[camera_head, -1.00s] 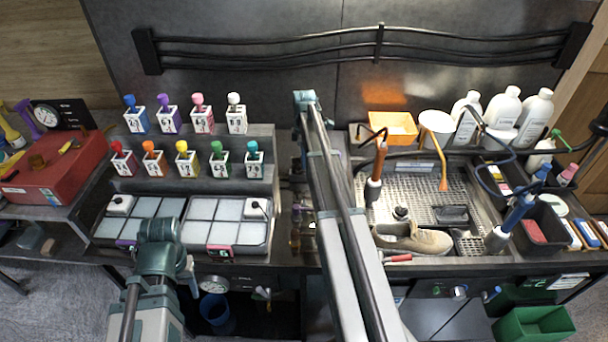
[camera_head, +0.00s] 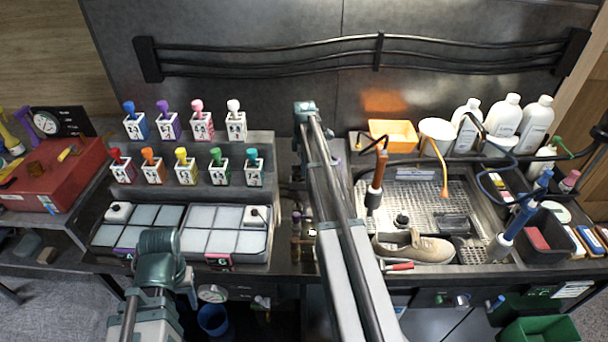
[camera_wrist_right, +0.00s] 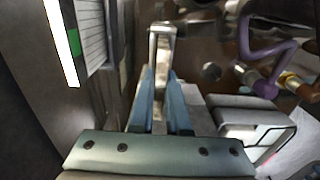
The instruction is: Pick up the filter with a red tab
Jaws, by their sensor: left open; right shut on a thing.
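I cannot make out a filter with a clear red tab. Two trays of pale pads sit at the front of the left bench, one with a purple tab (camera_head: 124,253) and one with a pinkish-red tab (camera_head: 218,260). My right gripper (camera_wrist_right: 160,75) is shut on a narrow pale metal loop (camera_wrist_right: 161,30) in the right wrist view; I cannot tell what it belongs to. In the head view my right arm hides that gripper. My left gripper (camera_head: 188,288) is low in front of the left tray, partly hidden by its arm, with nothing visible in it.
Purple (camera_wrist_right: 268,60) and brass (camera_wrist_right: 285,85) valve parts are close right of the loop. A dark wall with a white strip (camera_wrist_right: 62,45) stands left. A sneaker (camera_head: 412,247) lies in the sink area. A blue bin (camera_head: 213,318) is under the bench.

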